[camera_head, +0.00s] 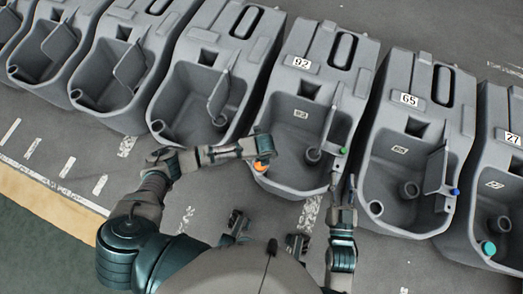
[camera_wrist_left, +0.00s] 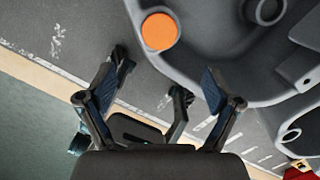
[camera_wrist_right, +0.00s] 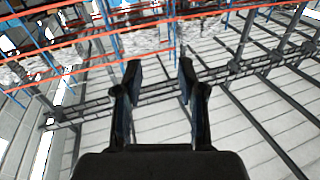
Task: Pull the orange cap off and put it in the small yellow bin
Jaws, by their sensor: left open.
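The orange cap (camera_head: 261,167) sits on the lower left front rim of the grey tank marked 92 (camera_head: 305,172). In the left wrist view the round cap (camera_wrist_left: 160,31) shows face-on, just beyond the fingertips. My left gripper (camera_wrist_left: 158,82) is open and empty, apart from the cap; in the head view its wrist partly covers the cap and its fingers are hard to see. My right gripper (camera_head: 343,188) is raised in front of the tanks, open with nothing between its fingers (camera_wrist_right: 160,68). No small yellow bin can be made out.
Several grey tanks stand in a row, including one marked 65 (camera_head: 409,160), with blue (camera_head: 455,192), green (camera_head: 343,151) and teal (camera_head: 488,248) caps. A red object with a yellow part (camera_wrist_left: 301,171) shows at the left wrist view's edge. Floor at left is clear.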

